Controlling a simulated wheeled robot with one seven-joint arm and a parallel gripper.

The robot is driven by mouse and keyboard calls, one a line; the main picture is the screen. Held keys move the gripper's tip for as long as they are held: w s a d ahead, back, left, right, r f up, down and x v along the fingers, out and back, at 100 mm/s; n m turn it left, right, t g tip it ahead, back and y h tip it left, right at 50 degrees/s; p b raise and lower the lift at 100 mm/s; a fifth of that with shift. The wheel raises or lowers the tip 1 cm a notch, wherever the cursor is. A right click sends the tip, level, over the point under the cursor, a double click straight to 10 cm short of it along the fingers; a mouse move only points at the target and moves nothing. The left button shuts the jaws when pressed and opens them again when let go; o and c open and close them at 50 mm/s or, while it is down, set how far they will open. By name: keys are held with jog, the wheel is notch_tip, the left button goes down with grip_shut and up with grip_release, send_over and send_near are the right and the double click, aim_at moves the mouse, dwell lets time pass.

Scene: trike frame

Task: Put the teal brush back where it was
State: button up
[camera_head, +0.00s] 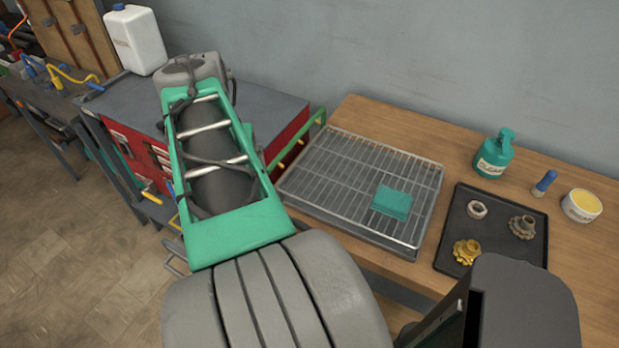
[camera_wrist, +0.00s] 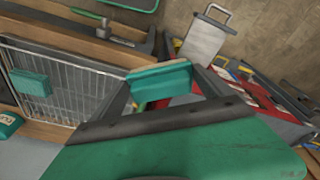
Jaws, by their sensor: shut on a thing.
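In the wrist view my gripper (camera_wrist: 161,92) is shut on a teal block-shaped brush (camera_wrist: 160,76), held between its two dark fingers. In the head view my arm hides the gripper and the held brush. A separate teal block (camera_head: 391,201) lies on the right part of a wire rack (camera_head: 330,180) on the wooden table; it also shows at the left of the wrist view (camera_wrist: 30,83). The held brush is apart from that block. What lies directly beneath the brush cannot be told.
A red tool cabinet (camera_head: 290,136) with a grey top and white jug (camera_head: 134,40) stands left of the rack. Right of the rack are a black tray (camera_head: 490,235) with several gears, a teal bottle (camera_head: 495,155), a blue-handled item (camera_head: 544,183) and a yellow-topped tub (camera_head: 581,206).

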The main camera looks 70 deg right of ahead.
jog(key=s+d+r+m+p, duration=0.1)
jog(key=s+d+r+m, duration=0.15)
jog(key=s, duration=0.45)
jog(key=s+d+r+m+p, duration=0.1)
jog(key=s+d+r+m, duration=0.1)
jog(key=s+m, duration=0.3)
jog(key=shift+n+g, duration=0.35)
jog(key=shift+g, duration=0.05)
jog(key=s+d+f+p, duration=0.1)
jog(key=s+d+f, duration=0.1)
jog(key=d+f, duration=0.1)
jog(key=s+d+f, duration=0.2)
jog(key=d+f, duration=0.1)
jog(key=d, duration=0.2)
jog(key=s+d+f+p, duration=0.1)
jog(key=s+d+f, duration=0.1)
jog(key=d+f, duration=0.1)
jog(key=shift+s+d+f+p, duration=0.15)
jog(key=shift+s+d+p, duration=0.15)
jog(key=shift+d+p, duration=0.1)
jog(key=f, duration=0.3)
jog(key=shift+d, duration=0.2)
jog(key=shift+f, duration=0.2)
jog(key=shift+f, duration=0.1)
jog(key=o, duration=1.1)
jog(key=shift+f, duration=0.1)
jog(key=shift+c, duration=0.2)
jog(key=shift+o, duration=1)
